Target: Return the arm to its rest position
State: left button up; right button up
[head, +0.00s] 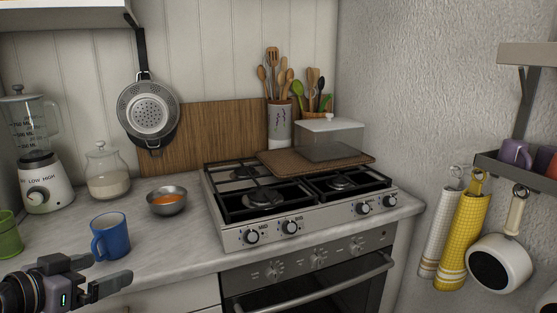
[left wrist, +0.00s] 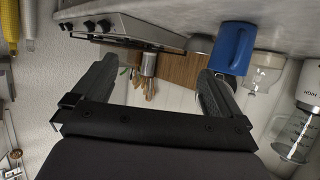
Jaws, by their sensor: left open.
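My left gripper (head: 108,274) is at the lower left of the head view, in front of the counter's front edge. Its two fingers are apart with nothing between them. In the left wrist view the open fingers (left wrist: 156,88) also show, and the picture is upside down. A blue mug (head: 110,236) stands upright on the counter just beyond the gripper, apart from it as far as I can tell. The blue mug also shows in the left wrist view (left wrist: 232,46), behind one finger. My right gripper is in neither view.
The counter (head: 170,237) also holds a metal bowl (head: 167,201) with orange contents, a glass jar (head: 108,172), a blender (head: 42,185) and a green cup (head: 8,236). A stove (head: 300,215) stands to the right. Towels (head: 462,235) and a pan (head: 500,262) hang at the right wall.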

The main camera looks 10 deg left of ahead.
pick_arm(q)
jog(key=s+d+f+n+g+y, duration=0.1)
jog(key=d+f, duration=0.1)
jog(key=f, duration=0.7)
jog(key=s+d+f+n+g+y, duration=0.1)
jog(key=d+f, duration=0.2)
jog(key=f, duration=0.5)
jog(key=s+d+f+m+h, duration=0.1)
jog(key=s+d+f, duration=1.1)
jog(key=d, duration=0.1)
jog(key=shift+s+f+m+g+p, duration=0.3)
jog(key=shift+m, duration=0.1)
